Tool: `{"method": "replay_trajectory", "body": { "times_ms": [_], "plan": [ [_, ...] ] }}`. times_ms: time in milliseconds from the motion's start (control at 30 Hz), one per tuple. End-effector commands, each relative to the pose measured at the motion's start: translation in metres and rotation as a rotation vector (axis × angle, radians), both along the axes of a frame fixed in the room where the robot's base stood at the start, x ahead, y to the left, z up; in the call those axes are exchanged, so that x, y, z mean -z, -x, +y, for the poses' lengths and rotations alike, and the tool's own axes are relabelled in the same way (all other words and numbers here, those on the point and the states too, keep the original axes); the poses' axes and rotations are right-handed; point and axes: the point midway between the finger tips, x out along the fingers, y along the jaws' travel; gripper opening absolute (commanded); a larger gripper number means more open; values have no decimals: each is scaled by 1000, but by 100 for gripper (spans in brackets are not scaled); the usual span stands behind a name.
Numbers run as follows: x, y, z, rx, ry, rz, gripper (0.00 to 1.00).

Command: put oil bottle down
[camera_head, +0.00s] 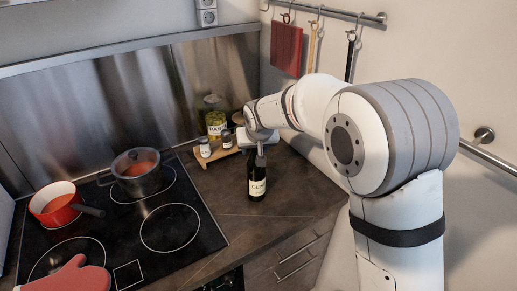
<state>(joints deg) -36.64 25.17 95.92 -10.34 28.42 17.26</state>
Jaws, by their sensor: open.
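The oil bottle (257,184) is dark with a pale label and stands upright on the dark countertop (290,193), right of the cooktop. My gripper (259,146) is at the bottle's neck, at the end of my white arm coming from the right. Its jaws are open. The fingers are small in this view, and I cannot tell whether they touch the neck. The bottle's top is partly hidden by the gripper.
A small wooden stand (214,155) with jars is behind the bottle. A red oven mitt (68,278) lies in front.

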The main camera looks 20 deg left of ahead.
Motion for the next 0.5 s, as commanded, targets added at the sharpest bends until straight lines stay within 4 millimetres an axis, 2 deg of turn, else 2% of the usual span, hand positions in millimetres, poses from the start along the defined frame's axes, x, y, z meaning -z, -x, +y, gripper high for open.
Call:
{"method": "replay_trajectory", "body": {
  "times_ms": [267,367,500],
  "plan": [
    [-6,3,-1,-1,-2,-1,50],
    [-18,9,-4,-1,-2,-2,50],
    [-44,23,-11,-1,-3,-4,50]
  ]
}}
